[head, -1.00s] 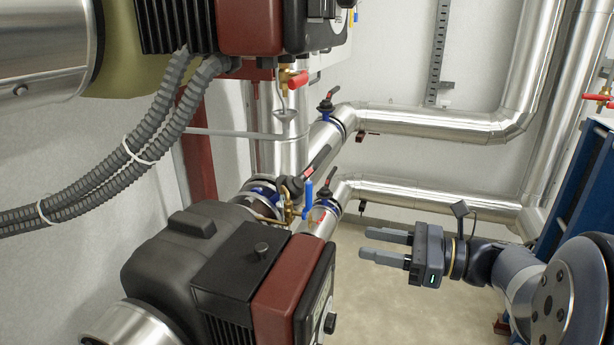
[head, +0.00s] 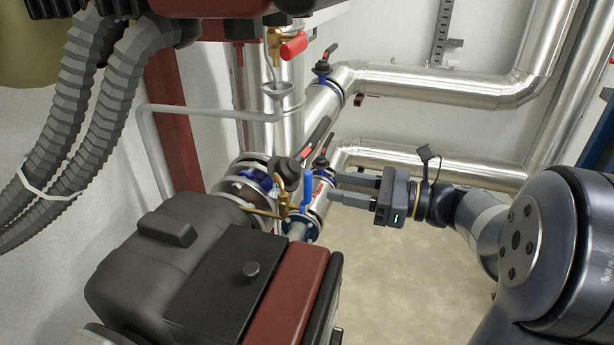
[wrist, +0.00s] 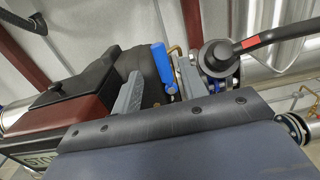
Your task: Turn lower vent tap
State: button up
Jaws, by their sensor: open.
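The lower vent tap is a small brass tap with a blue lever (head: 308,190), in the middle of the head view beside the pipe flange. Its blue lever (wrist: 163,68) also shows in the wrist view, standing between my two fingers as seen from there. My gripper (head: 333,187) is open, its two grey fingers pointing left toward the blue lever. In the head view the fingertips are just right of the lever. No contact shows, and I cannot tell the exact gap. The brass body (head: 282,205) is partly hidden behind the lever in the wrist view.
A black pump with a dark red part (head: 290,290) fills the lower left. A black-handled valve (head: 288,168) is close left of the lever. A brass tap with a red lever (head: 293,46) is above. Silver pipes (head: 430,165) run behind. Floor at lower right is open.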

aim_at(312, 181)
jog(key=x, duration=0.7)
jog(key=shift+a, duration=0.2)
jog(key=shift+c, duration=0.4)
grip_shut()
